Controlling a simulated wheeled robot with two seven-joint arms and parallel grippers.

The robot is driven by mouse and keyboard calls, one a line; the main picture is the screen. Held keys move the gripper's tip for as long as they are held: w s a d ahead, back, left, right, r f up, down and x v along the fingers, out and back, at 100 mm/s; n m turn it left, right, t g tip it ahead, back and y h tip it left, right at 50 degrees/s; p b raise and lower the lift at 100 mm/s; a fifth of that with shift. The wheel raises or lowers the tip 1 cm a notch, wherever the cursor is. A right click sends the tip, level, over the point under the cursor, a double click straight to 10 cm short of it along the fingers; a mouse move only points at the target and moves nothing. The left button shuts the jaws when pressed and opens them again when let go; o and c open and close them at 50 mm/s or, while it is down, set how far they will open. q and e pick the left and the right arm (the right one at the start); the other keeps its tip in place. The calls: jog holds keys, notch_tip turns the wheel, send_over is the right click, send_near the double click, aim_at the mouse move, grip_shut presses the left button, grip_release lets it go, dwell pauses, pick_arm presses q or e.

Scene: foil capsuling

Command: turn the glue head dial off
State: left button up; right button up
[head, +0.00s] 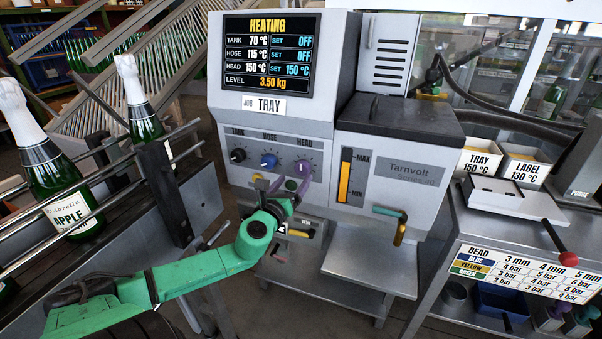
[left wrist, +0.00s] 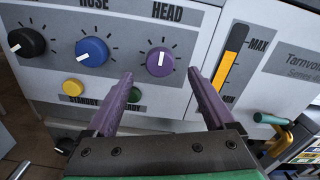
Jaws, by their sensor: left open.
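The purple HEAD dial (head: 303,168) is the rightmost of three dials on the glue machine's front panel. In the left wrist view the HEAD dial (left wrist: 160,62) has its white mark pointing up. My left gripper (head: 290,187) is open, with purple fingers. In the left wrist view its fingertips (left wrist: 160,75) lie either side of and just below the dial, with no visible contact. The screen (head: 268,55) reads HEATING, with TANK and HOSE set OFF and HEAD set 150 °C. My right gripper is not in view.
The black TANK dial (left wrist: 26,42) and blue HOSE dial (left wrist: 91,51) lie left of the HEAD dial. A yellow button (left wrist: 73,86) and a green button (left wrist: 133,94) sit below, close to the left finger. A teal-handled tap (head: 393,213) projects at the right.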

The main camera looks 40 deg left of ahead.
aim_at(301, 170)
pick_arm(q)
jog(key=x, duration=0.6)
jog(key=c, duration=1.4)
